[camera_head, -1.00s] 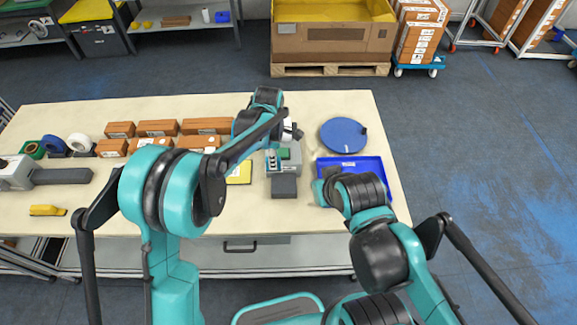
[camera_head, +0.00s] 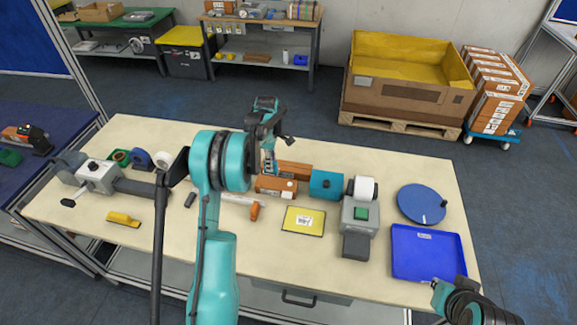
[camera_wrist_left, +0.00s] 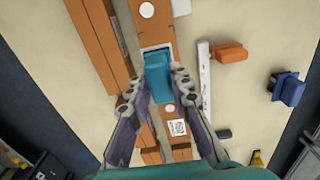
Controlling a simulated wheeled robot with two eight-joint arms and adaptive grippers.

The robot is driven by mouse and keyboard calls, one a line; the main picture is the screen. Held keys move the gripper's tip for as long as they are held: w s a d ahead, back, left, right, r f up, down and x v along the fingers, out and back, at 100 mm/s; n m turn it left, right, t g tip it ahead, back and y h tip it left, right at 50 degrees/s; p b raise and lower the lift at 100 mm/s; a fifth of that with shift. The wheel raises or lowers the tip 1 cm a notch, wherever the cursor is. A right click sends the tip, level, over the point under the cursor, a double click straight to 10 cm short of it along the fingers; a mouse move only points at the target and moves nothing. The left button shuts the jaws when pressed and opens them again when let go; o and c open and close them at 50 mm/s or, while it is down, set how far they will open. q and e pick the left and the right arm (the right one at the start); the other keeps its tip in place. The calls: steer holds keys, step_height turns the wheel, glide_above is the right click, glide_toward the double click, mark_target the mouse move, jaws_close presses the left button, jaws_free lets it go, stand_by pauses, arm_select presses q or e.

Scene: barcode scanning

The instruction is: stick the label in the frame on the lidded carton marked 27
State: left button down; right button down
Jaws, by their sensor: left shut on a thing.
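Brown cartons (camera_head: 277,185) stand in a row on the table; one has a white dot and one carries a printed label (camera_wrist_left: 178,128) in the left wrist view. I cannot read which is marked 27.
A white bar (camera_head: 238,199) and an orange item (camera_head: 255,212) lie near.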

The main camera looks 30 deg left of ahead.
arm_select(q)
steer(key=b, duration=0.3)
glide_above(272, 182)
steer(key=shift+f, duration=2.85)
steer(key=shift+f+b, duration=0.4)
steer(key=shift+f, duration=0.15)
steer(key=shift+r+p, duration=1.65)
steer(key=shift+r, duration=1.85)
steer(key=shift+d, duration=0.1)
